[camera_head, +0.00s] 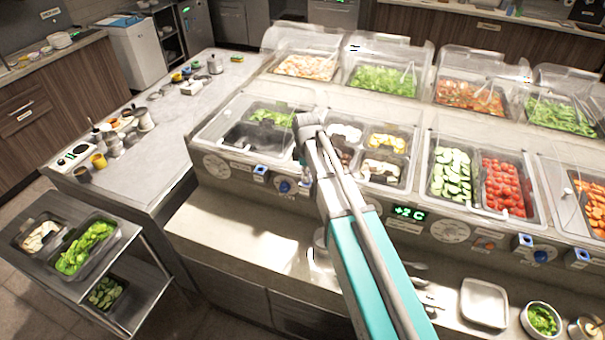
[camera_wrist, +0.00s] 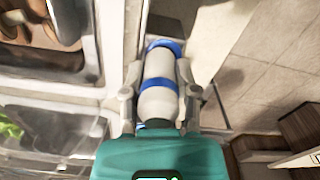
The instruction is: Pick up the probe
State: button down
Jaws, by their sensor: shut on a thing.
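The probe (camera_wrist: 158,104), which I take to be the white cylinder with blue bands, lies between the fingers of my gripper (camera_wrist: 160,92) in the wrist view. The fingers are shut on it, one on each side. Its lower end is hidden by the teal gripper body. In the head view my arm reaches over the front of the salad counter, and I cannot make out the gripper or the probe there.
The salad counter (camera_head: 420,226) holds wells of cucumber (camera_head: 452,175) and tomato (camera_head: 505,185), with clear guards behind. A steel cart (camera_head: 130,235) with food pans stands at left. A white square dish (camera_head: 484,303) and a bowl of greens (camera_head: 541,320) sit on the front ledge.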

jog(key=shift+r, duration=0.2)
notch_tip(320, 180, up, 10)
jog(key=p, duration=1)
jog(key=shift+f, duration=0.2)
dwell(0.4)
jog(key=shift+f, duration=0.1)
